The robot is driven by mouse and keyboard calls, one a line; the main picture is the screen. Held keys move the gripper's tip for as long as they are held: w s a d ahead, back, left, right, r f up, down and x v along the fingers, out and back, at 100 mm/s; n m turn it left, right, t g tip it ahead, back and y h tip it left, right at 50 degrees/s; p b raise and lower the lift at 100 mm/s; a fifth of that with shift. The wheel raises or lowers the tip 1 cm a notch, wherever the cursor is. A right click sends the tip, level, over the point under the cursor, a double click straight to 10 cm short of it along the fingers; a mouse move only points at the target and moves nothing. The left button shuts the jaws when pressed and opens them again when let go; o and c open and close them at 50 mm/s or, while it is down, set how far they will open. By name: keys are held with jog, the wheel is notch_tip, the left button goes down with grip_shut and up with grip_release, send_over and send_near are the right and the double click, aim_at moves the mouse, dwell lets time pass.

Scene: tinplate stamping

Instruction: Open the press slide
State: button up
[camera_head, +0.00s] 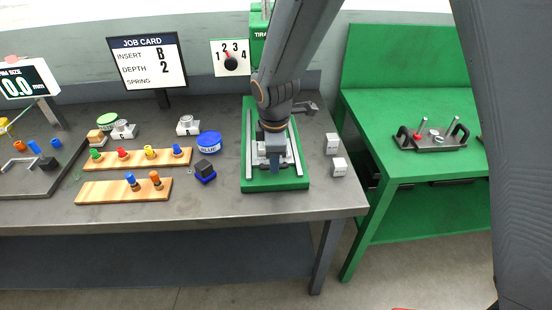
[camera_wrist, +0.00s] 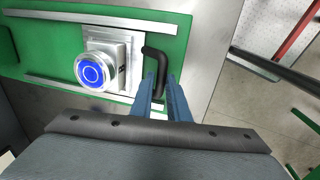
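The press (camera_head: 246,180) has a green base with two pale metal rails, standing at the right part of the grey bench. Its slide (camera_wrist: 127,40) is a pale metal block between the rails, bearing a round knob with a blue ring (camera_wrist: 92,73). A black bent handle (camera_wrist: 157,55) sticks out at the slide's right side in the wrist view. My gripper (camera_wrist: 161,78) is at this handle, its two blue fingers apart with the handle's end between the tips. Whether they press on it cannot be told. In the head view my gripper (camera_head: 275,165) hides part of the slide.
A dial sign (camera_head: 231,57) stands behind the press. Two white blocks (camera_head: 333,144) lie right of it. A blue lidded tin (camera_head: 209,142), a dark cube (camera_head: 204,168) and wooden peg boards (camera_head: 110,190) lie left. A green table (camera_head: 420,110) stands at the right, beyond a gap.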

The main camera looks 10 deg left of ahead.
jog(key=o, duration=0.3)
jog(key=shift+a, duration=0.2)
jog(key=shift+w+d, duration=0.1)
jog(key=shift+d, duration=0.05)
jog(key=shift+r, duration=0.15)
jog(key=shift+s+d+r+b, duration=0.1)
jog(key=shift+s+r+b, duration=0.2)
jog(key=shift+r, duration=0.95)
jog(key=shift+s+r+b, duration=0.15)
jog(key=shift+r+b, duration=0.2)
jog(key=shift+r, duration=0.9)
jog(key=shift+s+d+r+b, duration=0.1)
jog(key=shift+s+r+b, duration=0.2)
jog(key=shift+r, duration=0.95)
jog(key=shift+w, duration=0.1)
jog(key=s+d+f+m, duration=0.1)
jog(key=s+d+m, duration=0.2)
jog(key=d+m, duration=0.4)
jog(key=s+d+f+m+b, duration=0.1)
jog(key=s+d+m, duration=0.3)
jog(key=d, duration=0.8)
jog(key=s+d+f+m, duration=0.2)
jog(key=s+d+m, duration=0.1)
jog(key=d+m, duration=0.6)
jog(key=shift+s+d+m+g, duration=0.2)
jog(key=shift+d+m+g, duration=0.1)
jog(key=shift+d, duration=0.05)
